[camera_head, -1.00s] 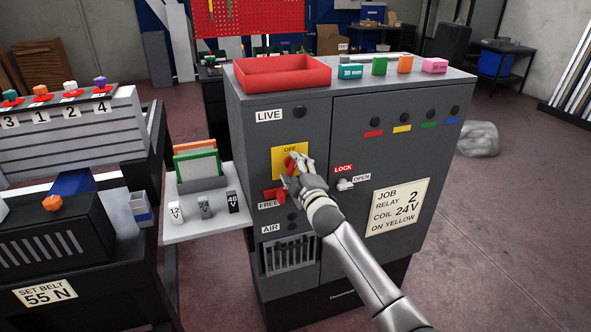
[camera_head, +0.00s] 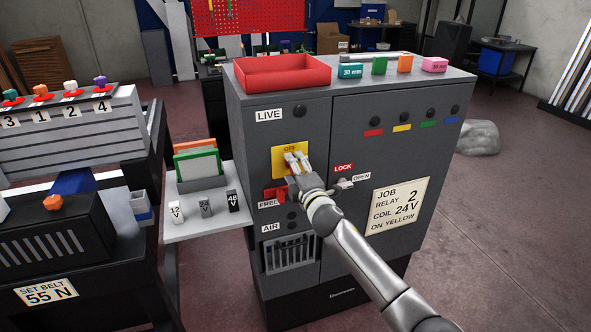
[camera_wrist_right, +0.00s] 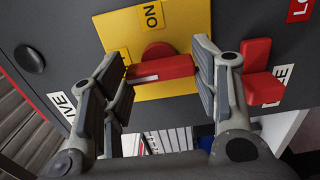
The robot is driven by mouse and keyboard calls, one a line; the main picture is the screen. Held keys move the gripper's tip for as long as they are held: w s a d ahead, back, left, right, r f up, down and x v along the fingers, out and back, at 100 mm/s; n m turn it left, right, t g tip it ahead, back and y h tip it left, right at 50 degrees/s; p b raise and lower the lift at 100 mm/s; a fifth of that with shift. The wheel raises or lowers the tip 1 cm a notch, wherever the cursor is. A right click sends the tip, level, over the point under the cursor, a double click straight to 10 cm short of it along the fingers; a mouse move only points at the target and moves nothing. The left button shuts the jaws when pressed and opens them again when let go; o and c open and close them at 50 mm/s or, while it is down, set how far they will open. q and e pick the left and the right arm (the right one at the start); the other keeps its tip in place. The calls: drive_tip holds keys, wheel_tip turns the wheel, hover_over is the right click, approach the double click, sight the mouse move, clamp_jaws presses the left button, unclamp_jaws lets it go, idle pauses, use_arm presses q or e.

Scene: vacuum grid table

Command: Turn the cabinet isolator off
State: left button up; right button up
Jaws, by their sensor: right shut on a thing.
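The isolator is a red knob with a bar handle (camera_wrist_right: 165,68) on a yellow plate (camera_wrist_right: 180,18) on the grey cabinet's left door. The plate (camera_head: 277,168) carries OFF at its top in the head view; ON shows in the wrist view. My right gripper (camera_head: 292,165) is at the handle and hides most of it there. In the wrist view my right gripper (camera_wrist_right: 163,83) has its fingers at both ends of the bar, shut on it. The bar's white stripe lies on the end toward the OFF side, and the bar stands about upright on the door. My left gripper is out of view.
A red latch (camera_head: 274,195) by the FREE label sits just below the plate; it is close beside a finger in the wrist view (camera_wrist_right: 258,72). A small shelf (camera_head: 205,224) juts out left.

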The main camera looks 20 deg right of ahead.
drive_tip(key=shift+f, duration=0.1)
drive_tip(key=o, duration=1)
drive_tip(key=s, duration=1.2)
drive_tip(key=shift+d, duration=0.2)
